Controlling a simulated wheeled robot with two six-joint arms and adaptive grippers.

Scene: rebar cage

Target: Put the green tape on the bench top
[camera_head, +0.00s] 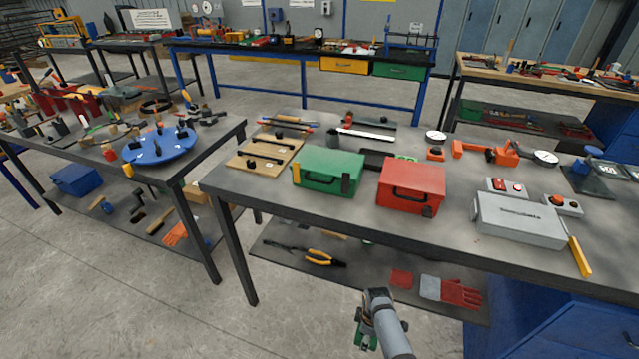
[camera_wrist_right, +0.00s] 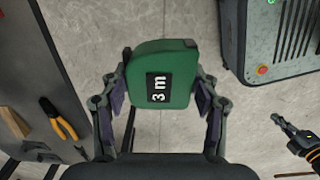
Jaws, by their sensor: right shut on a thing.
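The bench top (camera_head: 455,218) is dark grey and lies farther forward and higher in the picture. What looks like my left gripper (camera_wrist_right: 298,138) shows at the lower right of the right wrist view, too partial to read; it is not in the head view.
A green box (camera_head: 326,171), a red box (camera_head: 411,185) and a grey case (camera_head: 520,220) stand on the bench. Bare top shows between the red box and the case. The lower shelf (camera_head: 290,252) holds pliers (camera_head: 325,259) and gloves (camera_head: 452,292).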

